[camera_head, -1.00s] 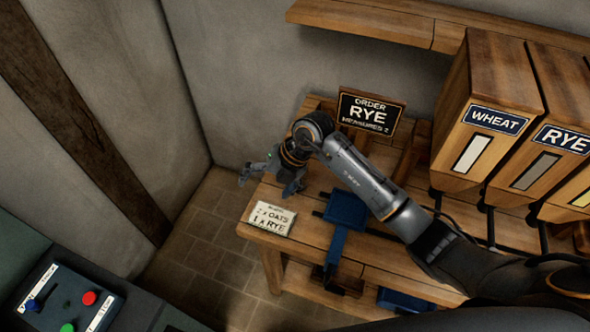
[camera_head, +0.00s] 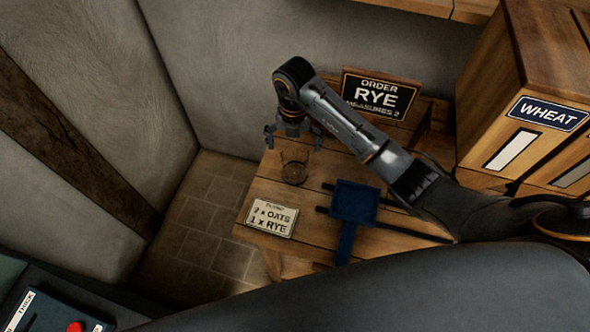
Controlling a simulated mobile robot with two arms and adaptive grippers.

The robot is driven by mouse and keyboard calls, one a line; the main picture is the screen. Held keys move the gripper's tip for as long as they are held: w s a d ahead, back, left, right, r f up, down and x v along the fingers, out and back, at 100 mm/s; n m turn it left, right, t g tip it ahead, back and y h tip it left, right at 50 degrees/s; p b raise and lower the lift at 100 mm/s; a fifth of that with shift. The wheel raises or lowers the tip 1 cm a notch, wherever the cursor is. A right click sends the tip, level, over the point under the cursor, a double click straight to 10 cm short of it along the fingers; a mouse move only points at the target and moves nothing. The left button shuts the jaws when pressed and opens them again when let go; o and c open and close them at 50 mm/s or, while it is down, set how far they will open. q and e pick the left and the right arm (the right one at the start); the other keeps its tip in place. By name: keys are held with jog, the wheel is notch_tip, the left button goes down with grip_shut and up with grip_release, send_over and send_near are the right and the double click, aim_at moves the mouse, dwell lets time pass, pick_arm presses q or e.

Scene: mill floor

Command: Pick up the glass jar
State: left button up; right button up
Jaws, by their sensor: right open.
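The glass jar (camera_head: 294,172) stands upright on the wooden table (camera_head: 265,190), near its left end. It is clear, with something brownish showing low in it. The gripper is open; I cannot tell whether a finger touches the glass. My left gripper is not in view.
A blue scoop-like tray (camera_head: 353,203) lies right of the jar. The order sign (camera_head: 380,95) stands behind. The wheat bin (camera_head: 525,100) is at the right. A control box (camera_head: 50,312) is lower left.

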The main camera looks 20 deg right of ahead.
aim_at(293, 151)
jog(key=f, duration=0.1)
jog(key=f+b, duration=0.1)
jog(key=f, duration=0.1)
jog(key=shift+w+f+b, duration=0.3)
jog(key=shift+f+b, duration=0.05)
jog(key=shift+f, duration=0.3)
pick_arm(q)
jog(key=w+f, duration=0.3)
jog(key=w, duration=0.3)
pick_arm(e)
jog(key=shift+s+f+b, duration=0.2)
jog(key=shift+f+b, duration=0.05)
jog(key=shift+b, duration=0.15)
jog(key=f+b, duration=0.2)
jog(key=f, duration=0.1)
jog(key=f+b, duration=0.1)
jog(key=shift+s+f, duration=0.2)
jog(key=shift+s, duration=0.05)
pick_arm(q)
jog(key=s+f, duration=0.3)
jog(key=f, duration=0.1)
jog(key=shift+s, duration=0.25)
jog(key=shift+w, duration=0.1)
pick_arm(e)
jog(key=shift+r, duration=0.1)
